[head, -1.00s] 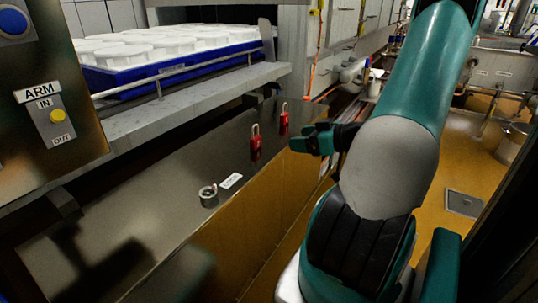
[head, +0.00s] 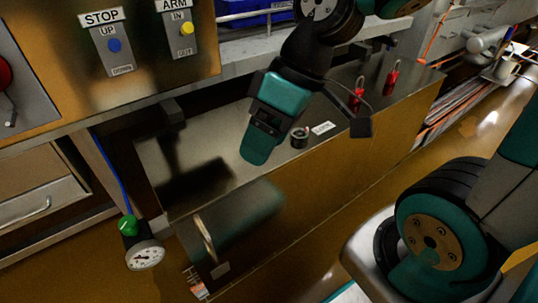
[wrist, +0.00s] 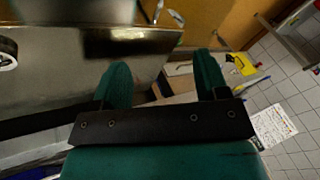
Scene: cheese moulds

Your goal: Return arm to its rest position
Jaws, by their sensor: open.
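My gripper (head: 262,138) hangs in front of the steel counter (head: 215,150) in the head view, pointing down. My teal and black arm reaches in from the top of the picture. In the wrist view, two teal fingers of my gripper (wrist: 162,82) stand apart with nothing held between them. Part of the gripper is hidden by its own body in the head view.
Two red padlocks (head: 391,80), a small metal ring (head: 300,138) and a white label (head: 323,128) are on the counter. A control panel (head: 110,60) is at upper left. A gauge (head: 145,255) with a green knob stands out at lower left.

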